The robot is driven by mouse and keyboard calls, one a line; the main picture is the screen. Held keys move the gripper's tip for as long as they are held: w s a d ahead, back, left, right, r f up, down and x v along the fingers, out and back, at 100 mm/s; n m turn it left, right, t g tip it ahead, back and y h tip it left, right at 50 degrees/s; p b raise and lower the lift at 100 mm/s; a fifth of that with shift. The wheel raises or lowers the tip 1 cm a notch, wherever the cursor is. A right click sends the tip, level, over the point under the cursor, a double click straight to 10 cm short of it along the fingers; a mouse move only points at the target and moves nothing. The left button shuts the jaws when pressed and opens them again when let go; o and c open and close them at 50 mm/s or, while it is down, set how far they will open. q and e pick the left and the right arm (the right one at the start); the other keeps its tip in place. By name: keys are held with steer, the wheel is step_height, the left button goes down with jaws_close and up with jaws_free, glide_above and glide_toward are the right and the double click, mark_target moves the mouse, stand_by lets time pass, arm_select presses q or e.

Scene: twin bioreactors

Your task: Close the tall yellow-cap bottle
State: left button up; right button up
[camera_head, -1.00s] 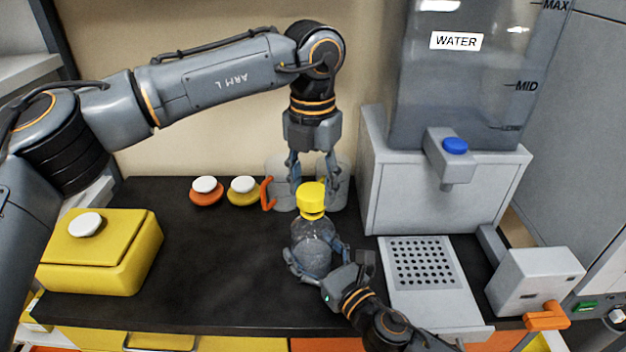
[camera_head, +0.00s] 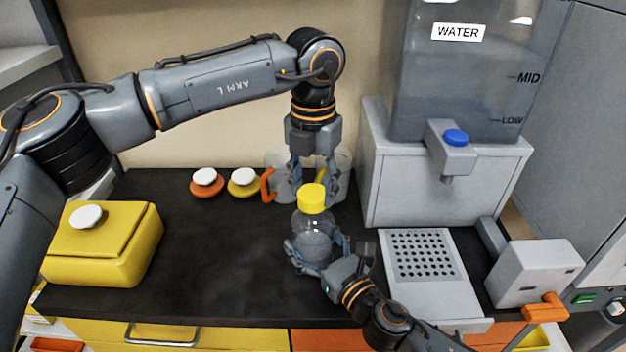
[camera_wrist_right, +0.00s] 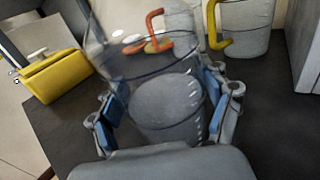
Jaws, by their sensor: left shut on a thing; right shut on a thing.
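The tall clear bottle (camera_head: 312,243) stands upright on the black counter, with the yellow cap (camera_head: 312,198) at its top. My left gripper (camera_head: 312,184) points down from above and is shut on the cap; whether the cap is seated on the neck I cannot tell. My right gripper (camera_head: 318,258) comes from the lower right and is shut around the bottle body. In the right wrist view, the clear bottle (camera_wrist_right: 165,105) sits between the blue finger pads of the right gripper (camera_wrist_right: 160,105). The cap does not show there.
Two clear jugs, one with an orange handle (camera_head: 267,185) and one with a yellow handle (camera_wrist_right: 215,28), stand just behind the bottle. An orange lid (camera_head: 207,186), a yellow lid (camera_head: 244,183) and a yellow box (camera_head: 105,245) are left. The water dispenser (camera_head: 410,180) is right. The counter's left-middle is clear.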

arm_select(q)
steer(key=shift+f, duration=0.55)
stand_by(0.4)
